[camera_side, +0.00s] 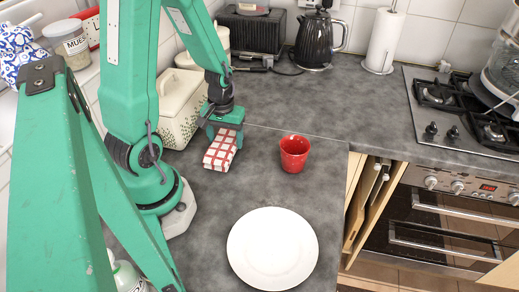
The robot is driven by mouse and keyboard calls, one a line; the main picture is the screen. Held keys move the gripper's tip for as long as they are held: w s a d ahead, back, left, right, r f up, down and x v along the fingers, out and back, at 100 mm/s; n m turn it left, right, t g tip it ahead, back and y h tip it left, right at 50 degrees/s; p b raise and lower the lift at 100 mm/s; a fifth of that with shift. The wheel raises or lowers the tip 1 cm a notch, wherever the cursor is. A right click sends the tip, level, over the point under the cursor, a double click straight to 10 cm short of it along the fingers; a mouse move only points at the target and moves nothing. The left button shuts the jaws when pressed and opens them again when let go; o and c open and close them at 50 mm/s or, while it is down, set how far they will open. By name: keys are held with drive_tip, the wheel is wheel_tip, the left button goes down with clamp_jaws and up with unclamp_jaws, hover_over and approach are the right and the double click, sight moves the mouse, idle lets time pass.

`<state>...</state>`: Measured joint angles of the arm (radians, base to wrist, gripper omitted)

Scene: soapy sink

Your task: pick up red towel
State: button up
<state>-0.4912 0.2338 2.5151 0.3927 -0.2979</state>
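The red towel (220,152) is a small folded cloth in red and white check, on the grey counter left of the middle. My gripper (223,128) points down at the towel's far, upper end. Its fingers are small in this view and lie against or just above the cloth. I cannot tell whether they are closed on it, or whether the towel is lifted off the counter.
A red cup (294,153) stands right of the towel, and a white plate (272,248) lies nearer the front. A cream bin (180,110) stands close behind on the left. A black kettle (315,40) and toaster (250,30) stand at the back. The counter behind the cup is clear.

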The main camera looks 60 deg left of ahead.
sight(226, 139)
drive_tip(key=shift+r, duration=0.15)
drive_tip(key=shift+c, duration=0.2)
drive_tip(key=shift+r, duration=1.75)
drive_tip(key=d+r, duration=0.7)
drive_tip(key=d, duration=0.4)
drive_tip(key=shift+s+d, duration=0.3)
drive_tip(key=shift+d, duration=0.05)
drive_tip(key=shift+r, duration=0.1)
drive_tip(key=shift+o, duration=0.9)
drive_tip(key=shift+c, duration=0.3)
drive_tip(key=shift+d, duration=0.1)
